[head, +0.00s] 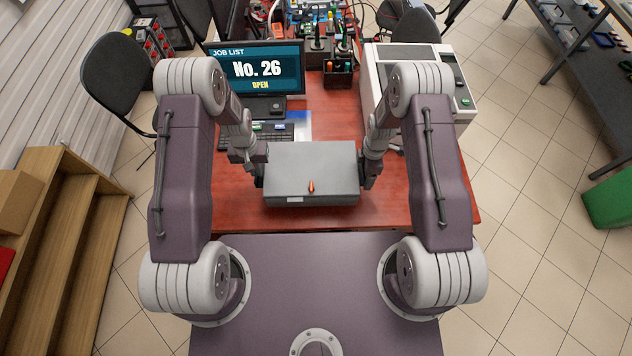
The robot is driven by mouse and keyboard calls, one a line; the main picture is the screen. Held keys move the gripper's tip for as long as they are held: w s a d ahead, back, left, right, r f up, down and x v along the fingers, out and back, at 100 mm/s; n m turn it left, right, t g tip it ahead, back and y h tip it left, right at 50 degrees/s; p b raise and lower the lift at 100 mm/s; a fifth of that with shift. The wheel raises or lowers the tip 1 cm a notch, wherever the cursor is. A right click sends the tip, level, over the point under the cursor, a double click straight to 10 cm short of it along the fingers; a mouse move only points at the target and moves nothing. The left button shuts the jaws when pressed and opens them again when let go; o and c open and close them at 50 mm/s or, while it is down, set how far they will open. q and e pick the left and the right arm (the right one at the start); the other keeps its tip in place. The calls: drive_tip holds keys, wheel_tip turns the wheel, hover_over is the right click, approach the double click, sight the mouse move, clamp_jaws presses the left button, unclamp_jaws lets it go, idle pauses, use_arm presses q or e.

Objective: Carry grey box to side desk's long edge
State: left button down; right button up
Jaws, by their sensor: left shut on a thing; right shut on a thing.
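A grey box (311,172) with a closed lid and an orange-red latch on its front is in the middle of the head view, over the near part of a reddish wooden desk (400,212). My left gripper (259,177) is shut on the box's left side. My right gripper (366,174) is shut on its right side. The fingertips are partly hidden by the wrists and the box. I cannot tell whether the box rests on the desk or is slightly above it.
A monitor (256,68) reading "No. 26 OPEN", a keyboard (250,136), a pen holder (338,73) and a white machine (375,85) stand on the desk. A chair (115,75) and wooden steps (60,250) are left.

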use_arm(q)
drive_tip(key=shift+r, duration=0.15)
use_arm(e)
drive_tip(key=shift+s+r, duration=0.1)
drive_tip(key=shift+s, duration=0.15)
use_arm(q)
drive_tip(key=shift+w, duration=0.1)
